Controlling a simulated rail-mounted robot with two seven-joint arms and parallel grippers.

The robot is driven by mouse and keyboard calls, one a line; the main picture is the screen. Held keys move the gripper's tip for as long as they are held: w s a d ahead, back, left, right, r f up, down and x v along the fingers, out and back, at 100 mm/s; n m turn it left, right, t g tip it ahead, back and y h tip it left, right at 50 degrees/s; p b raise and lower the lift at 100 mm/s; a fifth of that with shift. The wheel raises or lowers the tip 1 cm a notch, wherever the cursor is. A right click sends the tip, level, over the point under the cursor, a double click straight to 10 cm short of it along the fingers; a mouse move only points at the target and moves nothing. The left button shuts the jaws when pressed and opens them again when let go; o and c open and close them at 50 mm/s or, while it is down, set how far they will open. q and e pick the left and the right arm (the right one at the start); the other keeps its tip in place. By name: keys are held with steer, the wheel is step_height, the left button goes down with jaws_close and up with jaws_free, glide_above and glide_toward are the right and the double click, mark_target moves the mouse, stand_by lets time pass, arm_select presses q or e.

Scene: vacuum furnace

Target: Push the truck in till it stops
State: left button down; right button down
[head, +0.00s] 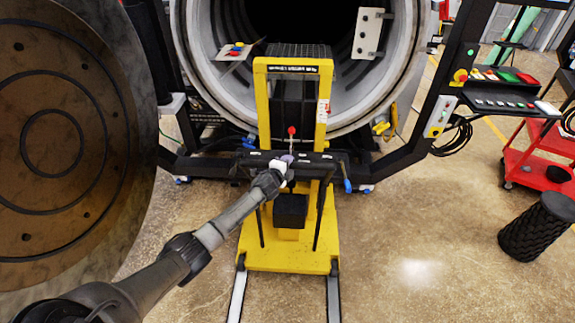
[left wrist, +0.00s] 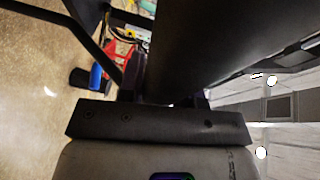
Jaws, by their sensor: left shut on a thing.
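The yellow truck (head: 285,257) stands on two floor rails (head: 334,295), its upright mast facing the round furnace mouth (head: 305,60). A black push bar (head: 320,162) with a blue grip (head: 347,186) at its right end crosses its near side. My left gripper (head: 281,164) is at the middle of this bar, shut on it. In the left wrist view the dark bar (left wrist: 215,40) fills the space above the gripper (left wrist: 168,96), and the fingertips are mostly hidden. My right gripper is not in view.
The large round furnace door (head: 55,140) stands open at the left. A control panel (head: 500,90) on a dark frame is at the right, with a red cart (head: 540,160) and a black ribbed cylinder (head: 540,225). Floor is clear between the truck and cylinder.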

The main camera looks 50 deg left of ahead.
arm_select(q)
steer(key=c, duration=1)
jaws_free()
steer(key=shift+r, duration=0.35)
steer(key=shift+o, duration=1)
steer(key=shift+a+f, duration=0.1)
steer(key=shift+s, duration=0.25)
steer(key=p+v, duration=0.1)
steer(key=v, duration=1.2)
steer(key=shift+d+p, duration=0.3)
steer(key=shift+p, duration=0.05)
